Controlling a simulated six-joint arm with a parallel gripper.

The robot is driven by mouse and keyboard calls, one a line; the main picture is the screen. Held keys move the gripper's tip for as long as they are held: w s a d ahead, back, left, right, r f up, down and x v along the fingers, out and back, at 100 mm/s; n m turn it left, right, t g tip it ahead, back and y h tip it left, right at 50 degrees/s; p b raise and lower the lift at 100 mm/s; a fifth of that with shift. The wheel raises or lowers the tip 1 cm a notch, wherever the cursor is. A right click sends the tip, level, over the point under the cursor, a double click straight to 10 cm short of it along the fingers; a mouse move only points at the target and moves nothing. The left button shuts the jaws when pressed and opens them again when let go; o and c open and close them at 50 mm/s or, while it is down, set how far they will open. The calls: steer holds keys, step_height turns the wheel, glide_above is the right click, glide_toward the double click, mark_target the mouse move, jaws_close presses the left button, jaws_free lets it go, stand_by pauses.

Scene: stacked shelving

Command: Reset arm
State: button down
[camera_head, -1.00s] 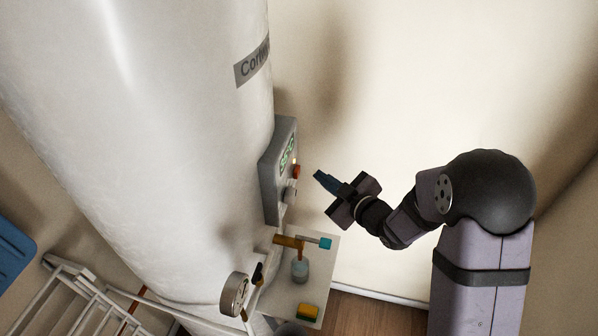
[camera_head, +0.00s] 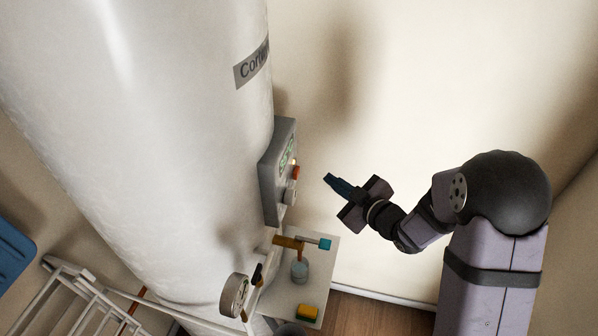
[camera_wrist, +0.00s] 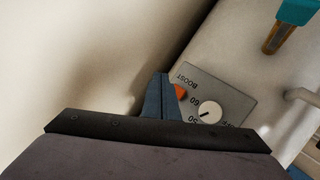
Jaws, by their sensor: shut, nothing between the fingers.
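My gripper (camera_head: 328,179) is in the middle of the head view, with its blue fingers together and nothing between them. The fingers point up and left toward a grey control box (camera_head: 272,180) on the big white tank, with a gap between them and the box. In the wrist view my gripper (camera_wrist: 159,77) covers part of the control panel (camera_wrist: 222,83). The panel shows the word BOOST, a white dial (camera_wrist: 209,109) and an orange-red switch (camera_wrist: 180,92) partly hidden by the fingers.
The white tank (camera_head: 150,130) fills the left side. The wall side is clear.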

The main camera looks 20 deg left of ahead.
steer(key=s+d+f+m+g+h, duration=0.2)
steer(key=s+d+f+m+h, duration=0.15)
steer(key=d+f, duration=0.3)
steer(key=s+d+f+m+g+h, duration=0.2)
steer(key=d+f+g+h, duration=0.1)
steer(key=d+f+h, duration=0.4)
steer(key=s+d+f+m+g, duration=0.2)
steer(key=s+d, duration=0.1)
steer(key=s, duration=0.3)
steer(key=s+d+f+m+g, duration=0.2)
steer(key=s+d, duration=0.1)
steer(key=s, duration=0.3)
steer(key=s+d+r+m+g+h, duration=0.15)
steer(key=s+r+m+g, duration=0.35)
steer(key=s, duration=0.6)
step_height(320, 180, up, 8)
steer(key=w+d+t+y, duration=0.1)
steer(key=w+t, duration=0.1)
steer(key=t, duration=0.2)
steer(key=shift+w+r, duration=0.25)
steer(key=shift+w, duration=0.1)
steer(key=shift+f, duration=0.15)
